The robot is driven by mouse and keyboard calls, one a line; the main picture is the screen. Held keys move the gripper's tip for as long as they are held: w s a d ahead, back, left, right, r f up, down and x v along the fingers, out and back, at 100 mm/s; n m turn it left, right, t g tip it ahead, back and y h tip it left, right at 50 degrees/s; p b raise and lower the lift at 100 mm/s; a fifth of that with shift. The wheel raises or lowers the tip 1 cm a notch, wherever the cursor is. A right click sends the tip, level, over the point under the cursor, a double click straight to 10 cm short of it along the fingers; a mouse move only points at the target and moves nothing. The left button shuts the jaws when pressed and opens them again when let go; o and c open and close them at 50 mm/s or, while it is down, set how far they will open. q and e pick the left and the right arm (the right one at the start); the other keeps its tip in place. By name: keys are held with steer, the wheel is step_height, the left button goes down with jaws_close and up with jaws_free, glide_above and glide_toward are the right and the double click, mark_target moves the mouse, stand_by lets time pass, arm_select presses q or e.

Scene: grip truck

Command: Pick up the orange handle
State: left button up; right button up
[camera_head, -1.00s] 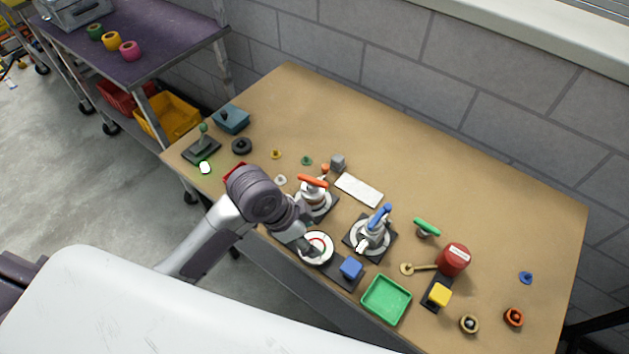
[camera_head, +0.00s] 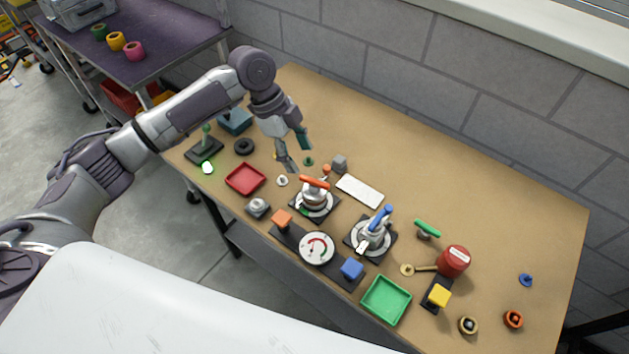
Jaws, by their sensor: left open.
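The orange handle (camera_head: 314,183) is a short bar on top of a round silver and white fixture (camera_head: 316,202) on a dark square plate. My left gripper (camera_head: 299,160) is open and empty, with its fingers pointing down. In the picture it is just up and to the left of the orange handle, apart from it. Its exact height above the table is hard to tell. My right gripper is not in view.
A blue-handled fixture (camera_head: 375,230) stands to the right of the orange one. A dial gauge (camera_head: 316,248) and an orange block (camera_head: 282,219) are in front. A red tray (camera_head: 245,179) lies left, a white plate (camera_head: 360,190) right. The table's back right is clear.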

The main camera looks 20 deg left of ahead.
mark_target(314, 180)
arm_select(q)
steer(key=x, duration=0.4)
steer(key=shift+d+f+p, duration=0.15)
steer(key=shift+f+p, duration=0.05)
steer(key=shift+p, duration=0.1)
steer(key=p+x, duration=0.2)
steer(key=x, duration=0.2)
steer(key=shift+d, duration=0.2)
steer(key=shift+d+f, duration=0.15)
steer(key=shift+f, duration=0.35)
steer(key=c, duration=0.5)
steer(key=shift+w, duration=0.1)
jaws_close()
